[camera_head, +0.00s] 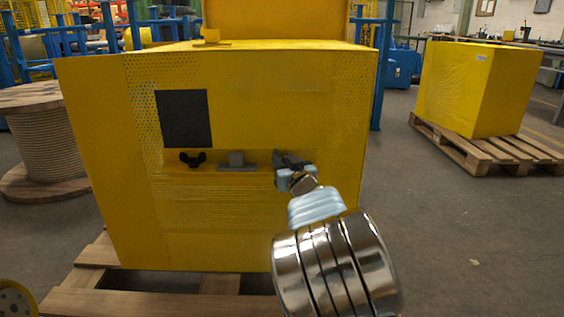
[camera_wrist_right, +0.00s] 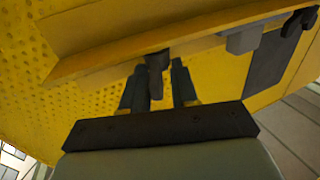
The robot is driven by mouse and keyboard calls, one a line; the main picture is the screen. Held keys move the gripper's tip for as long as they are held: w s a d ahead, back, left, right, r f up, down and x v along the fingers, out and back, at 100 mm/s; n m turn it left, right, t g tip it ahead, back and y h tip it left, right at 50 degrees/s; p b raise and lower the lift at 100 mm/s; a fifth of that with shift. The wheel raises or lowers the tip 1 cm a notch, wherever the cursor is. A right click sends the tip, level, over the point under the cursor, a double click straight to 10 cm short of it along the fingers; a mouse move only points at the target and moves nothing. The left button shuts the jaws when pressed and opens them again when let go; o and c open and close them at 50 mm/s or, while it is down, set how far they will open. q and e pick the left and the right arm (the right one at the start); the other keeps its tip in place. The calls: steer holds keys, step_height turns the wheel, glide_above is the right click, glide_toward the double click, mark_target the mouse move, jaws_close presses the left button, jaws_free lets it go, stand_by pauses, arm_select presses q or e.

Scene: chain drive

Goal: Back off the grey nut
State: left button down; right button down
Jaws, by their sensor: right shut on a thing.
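The grey nut (camera_wrist_right: 155,70) is a dark grey lobed piece at the yellow ledge, between my right gripper's fingers in the right wrist view. In the head view my gripper mostly hides it. My right gripper (camera_head: 290,165) is at the right end of the ledge on the front of the yellow cabinet (camera_head: 225,225). In the right wrist view its two fingers (camera_wrist_right: 157,84) stand on either side of the nut, shut on it. My left gripper is in neither view.
Along the same ledge are a grey block (camera_head: 236,160) and a black wing nut (camera_head: 192,159). A black square panel (camera_head: 184,119) is above them. The cabinet stands on a wooden pallet (camera_head: 120,302). A cable drum (camera_head: 45,140) is at left, another yellow box (camera_head: 470,85) at right.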

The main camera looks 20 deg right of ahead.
steer(key=shift+d+r+n+y+p, duration=0.1)
steer(key=shift+d+n+y+p, duration=0.35)
steer(key=shift+y, duration=0.65)
steer(key=shift+w+d+n+g+y+p, duration=0.15)
steer(key=shift+n+g+y+p, duration=0.3)
steer(key=shift+n+y, duration=0.6)
steer(key=n+g+y+p, duration=0.1)
steer(key=n+y+p, duration=0.1)
steer(key=p, duration=0.1)
steer(key=n+g+y+p, duration=0.2)
steer(key=y+p, duration=0.1)
steer(key=n+g+y+p, duration=0.2)
steer(key=y+p, duration=0.1)
steer(key=shift+w+d+g+y+p, duration=0.25)
steer(key=shift+w+d+p, duration=0.1)
steer(key=shift+f+n+g+y+p, duration=0.25)
steer(key=shift+n+g+y+p, duration=0.35)
steer(key=shift+n+g+p, duration=0.2)
steer(key=shift+f, duration=0.15)
steer(key=shift+g, duration=0.4)
steer(key=c, duration=1.1)
jaws_free()
steer(key=shift+w+a+f, duration=0.1)
steer(key=shift+w, duration=0.05)
